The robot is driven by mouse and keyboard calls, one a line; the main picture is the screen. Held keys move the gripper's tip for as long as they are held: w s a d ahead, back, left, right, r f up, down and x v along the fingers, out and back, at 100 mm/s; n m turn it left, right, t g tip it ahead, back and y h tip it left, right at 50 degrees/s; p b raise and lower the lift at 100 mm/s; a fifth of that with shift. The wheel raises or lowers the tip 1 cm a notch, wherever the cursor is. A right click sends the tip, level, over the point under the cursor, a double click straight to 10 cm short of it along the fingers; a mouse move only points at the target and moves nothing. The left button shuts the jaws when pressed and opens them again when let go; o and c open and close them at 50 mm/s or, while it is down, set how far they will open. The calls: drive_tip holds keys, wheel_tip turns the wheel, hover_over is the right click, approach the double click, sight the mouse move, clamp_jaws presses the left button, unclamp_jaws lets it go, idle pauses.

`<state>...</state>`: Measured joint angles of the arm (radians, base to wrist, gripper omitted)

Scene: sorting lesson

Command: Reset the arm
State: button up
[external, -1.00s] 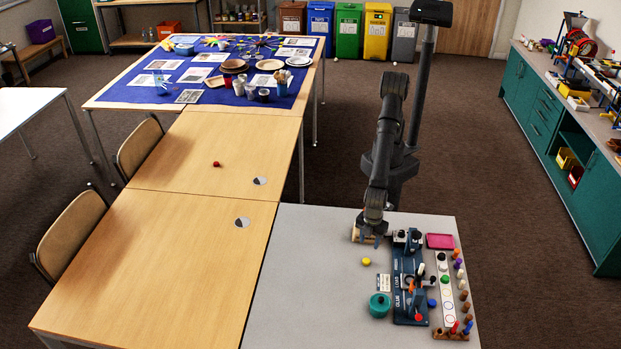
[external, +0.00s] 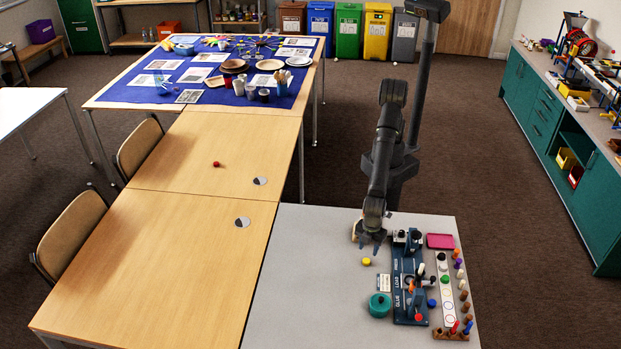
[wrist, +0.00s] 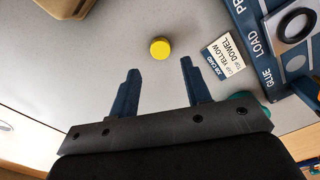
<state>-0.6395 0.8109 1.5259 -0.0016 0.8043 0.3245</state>
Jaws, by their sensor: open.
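My gripper (external: 371,247) is over the grey table (external: 300,270), near its far edge and left of the blue press station (external: 402,275). In the wrist view my gripper (wrist: 159,88) has its two dark blue fingers spread apart with nothing between them. A small yellow round piece (wrist: 160,48) lies on the table beyond the fingertips, apart from them. The yellow piece (external: 366,262) also shows just in front of the gripper in the external view. A tan wooden object (external: 355,230) is partly hidden behind the gripper.
A card reading "yellow dowel" (wrist: 224,54) lies beside the station. A teal round container (external: 380,304), a pink tray (external: 440,241) and a white strip with coloured pieces (external: 446,290) stand around it. The left part of the grey table is clear.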

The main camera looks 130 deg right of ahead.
sight(367, 260)
wheel_tip(367, 260, down, 6)
drive_tip(key=shift+f, duration=0.2)
drive_tip(key=shift+r, duration=1.4)
